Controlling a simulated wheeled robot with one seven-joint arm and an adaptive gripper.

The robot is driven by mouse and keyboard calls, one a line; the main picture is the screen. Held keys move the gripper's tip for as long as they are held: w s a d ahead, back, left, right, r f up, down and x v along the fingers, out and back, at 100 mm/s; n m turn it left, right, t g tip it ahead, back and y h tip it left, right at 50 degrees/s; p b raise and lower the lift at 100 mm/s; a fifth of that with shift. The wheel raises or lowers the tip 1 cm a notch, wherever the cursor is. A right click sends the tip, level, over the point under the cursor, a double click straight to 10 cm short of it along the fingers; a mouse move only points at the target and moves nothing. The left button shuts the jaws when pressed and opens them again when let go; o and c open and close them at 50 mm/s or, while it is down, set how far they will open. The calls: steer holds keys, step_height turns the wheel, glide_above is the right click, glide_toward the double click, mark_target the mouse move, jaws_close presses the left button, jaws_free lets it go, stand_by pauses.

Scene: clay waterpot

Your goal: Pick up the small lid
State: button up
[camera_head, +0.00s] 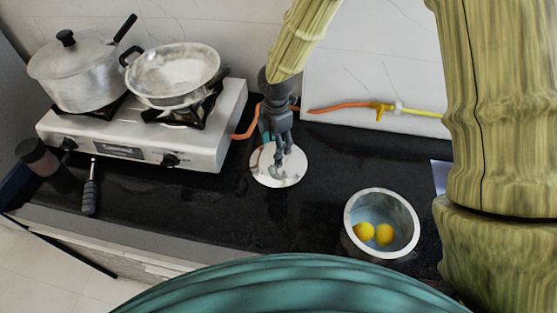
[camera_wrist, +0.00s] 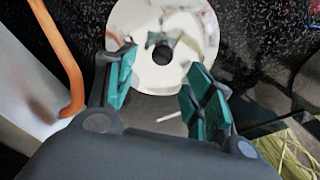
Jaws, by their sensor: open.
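The small lid (camera_head: 279,173) is a shiny round metal disc lying flat on the black counter, right of the stove. In the wrist view the lid (camera_wrist: 150,62) shows a dark round spot at its middle, just beyond my fingertips. My gripper (camera_head: 283,158) points down over the lid in the head view and hides part of it. In the wrist view my gripper (camera_wrist: 160,75) is open, with its green-padded fingers apart and nothing between them. I cannot tell whether the fingertips touch the lid.
A white gas stove (camera_head: 205,140) holds a lidded pot (camera_head: 75,75) and a pan (camera_head: 175,75). An orange hose (camera_head: 335,106) runs behind my gripper. A metal pot (camera_head: 353,234) with yellow lemons (camera_head: 383,235) stands front right. A black-handled tool (camera_head: 90,195) lies at left.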

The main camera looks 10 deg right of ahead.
steer(key=shift+s+f, duration=0.1)
steer(key=shift+f, duration=0.2)
steer(key=shift+a+f, duration=0.25)
steer(key=shift+f, duration=0.1)
steer(key=shift+f+p, duration=0.3)
steer(key=shift+f, duration=0.05)
steer(key=f, duration=0.1)
steer(key=d+f+p, duration=0.1)
steer(key=f, duration=0.1)
steer(key=shift+d+f, duration=0.1)
steer(key=shift+f, duration=0.6)
steer(key=shift+w+f, duration=0.1)
steer(key=shift+w, duration=0.15)
steer(key=shift+s+a+r, duration=0.15)
steer(key=shift+a+r, duration=0.05)
jaws_close()
